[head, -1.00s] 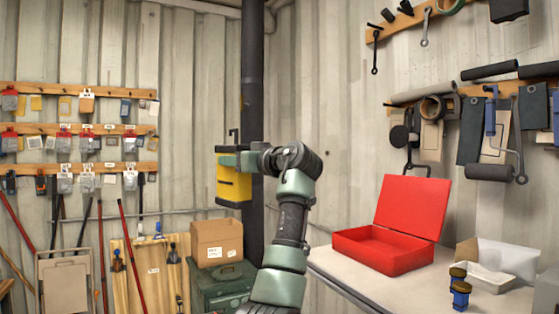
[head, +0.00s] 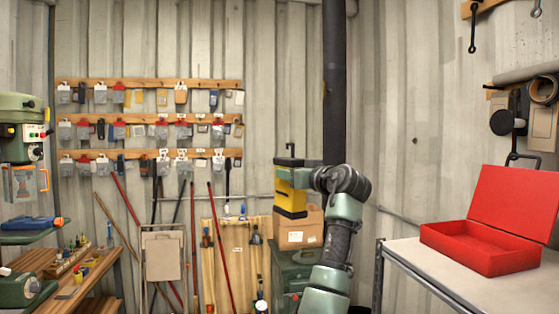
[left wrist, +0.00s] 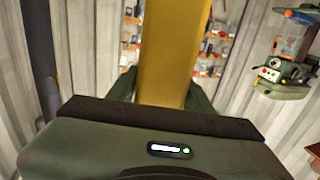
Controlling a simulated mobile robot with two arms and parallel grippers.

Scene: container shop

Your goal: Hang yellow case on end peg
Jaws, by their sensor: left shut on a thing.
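The yellow case (head: 291,199) has a black lower edge and a black hook-like top. My left gripper (head: 292,177) is shut on its upper part and holds it upright in the air. In the left wrist view the case (left wrist: 172,55) stands as a yellow slab between the fingers. Three wooden peg rails hang on the back wall: top (head: 150,82), middle (head: 150,118) and bottom (head: 110,153). They carry many packets and small tools, left of the gripper. Which peg is the end peg cannot be told. My right gripper is not in view.
A cardboard box (head: 299,229) on a green chest (head: 290,268) stands behind the case. A dark pole (head: 334,80) rises behind my arm. A table (head: 410,258) with an open red box (head: 480,246) is at right. A drill press (head: 22,130) and wooden bench (head: 75,290) are at left.

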